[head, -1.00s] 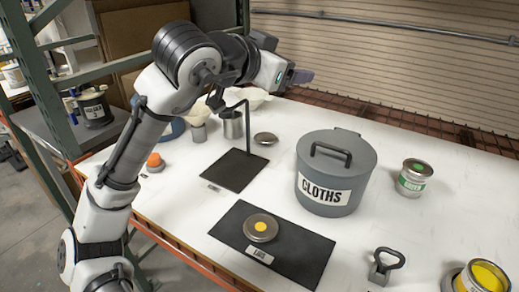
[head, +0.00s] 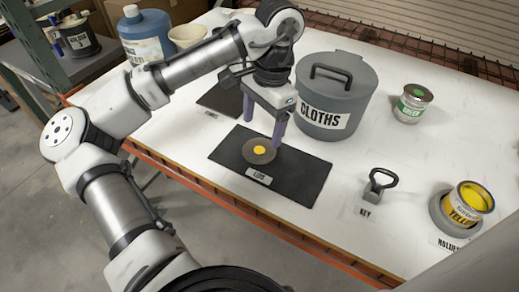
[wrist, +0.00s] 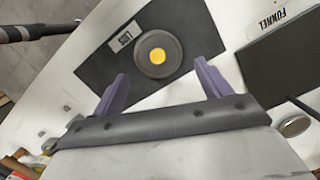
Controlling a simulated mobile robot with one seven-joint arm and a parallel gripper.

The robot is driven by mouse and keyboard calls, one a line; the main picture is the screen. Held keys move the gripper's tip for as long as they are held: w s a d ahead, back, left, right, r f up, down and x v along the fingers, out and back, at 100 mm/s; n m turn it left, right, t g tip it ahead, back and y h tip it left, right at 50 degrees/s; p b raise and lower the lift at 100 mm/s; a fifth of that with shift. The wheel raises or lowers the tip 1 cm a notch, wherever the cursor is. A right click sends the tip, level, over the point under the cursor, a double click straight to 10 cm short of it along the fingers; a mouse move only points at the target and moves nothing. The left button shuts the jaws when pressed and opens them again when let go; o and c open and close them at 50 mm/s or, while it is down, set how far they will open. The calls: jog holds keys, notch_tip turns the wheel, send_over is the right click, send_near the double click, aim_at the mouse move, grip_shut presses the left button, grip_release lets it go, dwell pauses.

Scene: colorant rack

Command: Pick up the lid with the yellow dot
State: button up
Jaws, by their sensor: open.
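The lid with the yellow dot (head: 259,151) is a round metal disc lying flat on the black mat (head: 303,183) labelled LIDS. In the wrist view the lid (wrist: 158,50) lies beyond the fingertips, roughly centred between them. My gripper (head: 264,128) is open and points down, above the lid and its mat. Its two purple fingers also show in the wrist view (wrist: 160,70), spread wide with nothing between them. The fingertips appear apart from the lid; the exact height is hard to tell.
A grey CLOTHS bin (head: 335,95) stands just right of my gripper. A key tool (head: 379,184), an open yellow can (head: 467,204) and a green-labelled can (head: 413,103) are farther right. In the wrist view, a black FUNNEL mat (wrist: 290,65) lies beside the LIDS mat.

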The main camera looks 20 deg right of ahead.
aim_at(259, 150)
jog(key=shift+s+a+f+p, duration=0.1)
jog(key=shift+f+p, duration=0.1)
jog(key=shift+f, duration=0.8)
jog(key=shift+s+a+f+p, duration=0.1)
jog(key=shift+a+f+p, duration=0.1)
jog(key=shift+f, duration=0.75)
jog(key=shift+s+a+f+p, duration=0.1)
jog(key=shift+f+p, duration=0.1)
jog(key=shift+f, duration=0.8)
jog(key=shift+c, duration=0.5)
jog(key=c, duration=0.5)
